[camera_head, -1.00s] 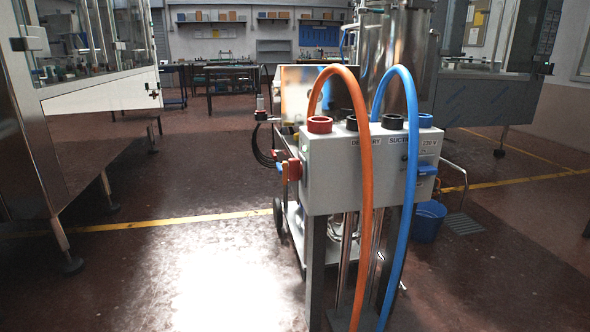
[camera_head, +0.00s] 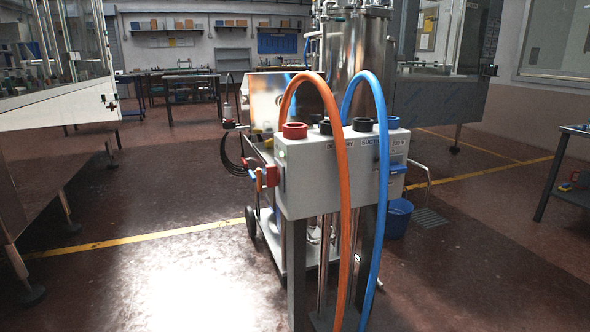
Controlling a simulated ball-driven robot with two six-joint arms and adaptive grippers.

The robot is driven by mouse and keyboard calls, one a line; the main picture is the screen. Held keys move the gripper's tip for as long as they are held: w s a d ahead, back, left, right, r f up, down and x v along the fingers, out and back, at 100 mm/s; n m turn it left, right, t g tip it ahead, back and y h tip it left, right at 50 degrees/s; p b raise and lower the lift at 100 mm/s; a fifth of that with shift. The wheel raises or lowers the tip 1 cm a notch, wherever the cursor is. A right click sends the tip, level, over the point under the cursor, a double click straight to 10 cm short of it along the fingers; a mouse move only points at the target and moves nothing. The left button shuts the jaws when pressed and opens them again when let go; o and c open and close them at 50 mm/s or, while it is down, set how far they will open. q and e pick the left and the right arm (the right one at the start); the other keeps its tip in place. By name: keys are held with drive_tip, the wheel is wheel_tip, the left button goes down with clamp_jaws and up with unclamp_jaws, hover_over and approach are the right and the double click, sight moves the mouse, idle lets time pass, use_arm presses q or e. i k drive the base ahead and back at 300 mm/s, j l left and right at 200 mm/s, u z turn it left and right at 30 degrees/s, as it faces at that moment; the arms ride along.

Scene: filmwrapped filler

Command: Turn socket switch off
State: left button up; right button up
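A grey control box (camera_head: 312,178) stands on posts in front of a cart, right of the middle of the head view. Its front carries the labels "DELIVERY", "SUCTION" and "230 V", partly covered by hoses. A red handle or switch (camera_head: 270,175) sticks out from its left side. A blue fitting (camera_head: 397,169) sits at its right side, by the 230 V label. I cannot tell which part is the socket switch or how it is set. Neither of my grippers is in view.
An orange hose (camera_head: 344,220) and a blue hose (camera_head: 382,200) arch over the box front and hang to the floor. A steel tank (camera_head: 355,60) stands behind. A blue bucket (camera_head: 397,218) sits at right. Floor (camera_head: 120,285) in front and left is open.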

sight(273, 175)
drive_tip(key=i+j+z, duration=0.15)
drive_tip(key=j+z, duration=0.15)
drive_tip(key=i+j+z, duration=0.1)
drive_tip(key=j+z, duration=0.15)
drive_tip(key=j, duration=0.15)
drive_tip(key=i+j+z, duration=0.1)
drive_tip(key=j+z, duration=0.2)
